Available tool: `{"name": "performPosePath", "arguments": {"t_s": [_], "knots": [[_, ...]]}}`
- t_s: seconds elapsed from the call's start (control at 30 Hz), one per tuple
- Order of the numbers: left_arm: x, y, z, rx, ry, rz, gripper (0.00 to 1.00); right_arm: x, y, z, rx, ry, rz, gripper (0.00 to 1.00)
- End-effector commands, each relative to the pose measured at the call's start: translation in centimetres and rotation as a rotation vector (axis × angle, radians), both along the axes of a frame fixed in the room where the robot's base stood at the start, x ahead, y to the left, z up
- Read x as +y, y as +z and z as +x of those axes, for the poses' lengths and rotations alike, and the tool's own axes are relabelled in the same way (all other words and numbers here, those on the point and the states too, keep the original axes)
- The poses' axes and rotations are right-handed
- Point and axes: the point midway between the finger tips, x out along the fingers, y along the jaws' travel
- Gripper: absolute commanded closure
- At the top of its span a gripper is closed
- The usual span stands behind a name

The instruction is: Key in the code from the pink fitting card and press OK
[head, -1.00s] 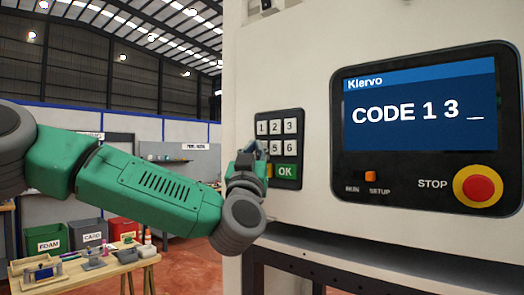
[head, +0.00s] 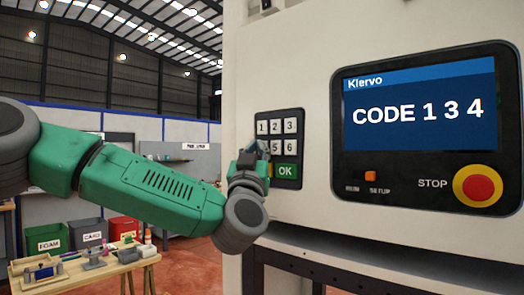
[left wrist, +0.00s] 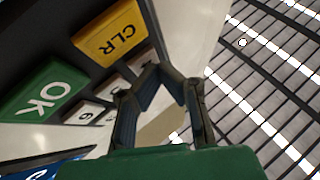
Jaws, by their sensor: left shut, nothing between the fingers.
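The keypad (head: 289,146) is on the cream machine front, with white number keys, a green OK key (head: 285,171) and a yellow CLR key (left wrist: 110,34). The screen (head: 420,105) reads "CODE 1 3 4". My left gripper (head: 256,150) is shut and empty at the keypad's left side, hiding the left key of the 4-5-6 row and most of CLR. In the left wrist view its fingertips (left wrist: 163,75) are over that row; whether they touch a key I cannot tell. OK (left wrist: 45,91) is clear of them. I cannot make out a pink card. My right gripper is out of view.
A red STOP button (head: 479,188) on a yellow ring and an orange RUN/SETUP switch (head: 370,176) sit below the screen. A wooden bench (head: 135,262) with small parts and several labelled bins stand at lower left. The space before the screen is free.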

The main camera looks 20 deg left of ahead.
Motion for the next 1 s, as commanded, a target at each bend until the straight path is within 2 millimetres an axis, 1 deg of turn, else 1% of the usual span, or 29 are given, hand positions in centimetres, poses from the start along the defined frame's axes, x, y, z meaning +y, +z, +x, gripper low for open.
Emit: {"name": "performPosePath", "arguments": {"t_s": [0.23,0.57,0.63,1.0], "knots": [[0.5,0.0,-1.2,-0.001,0.001,0.0,1.0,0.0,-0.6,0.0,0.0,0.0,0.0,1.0],[0.5,0.0,-1.4,0.0,0.001,-0.001,1.0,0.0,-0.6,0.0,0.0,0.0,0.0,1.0],[0.6,-0.1,-1.6,0.0,0.001,-0.001,1.0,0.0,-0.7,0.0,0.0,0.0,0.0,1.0],[1.9,-0.1,-5.0,-0.001,0.0,-0.001,1.0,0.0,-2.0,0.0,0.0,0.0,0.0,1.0]]}}
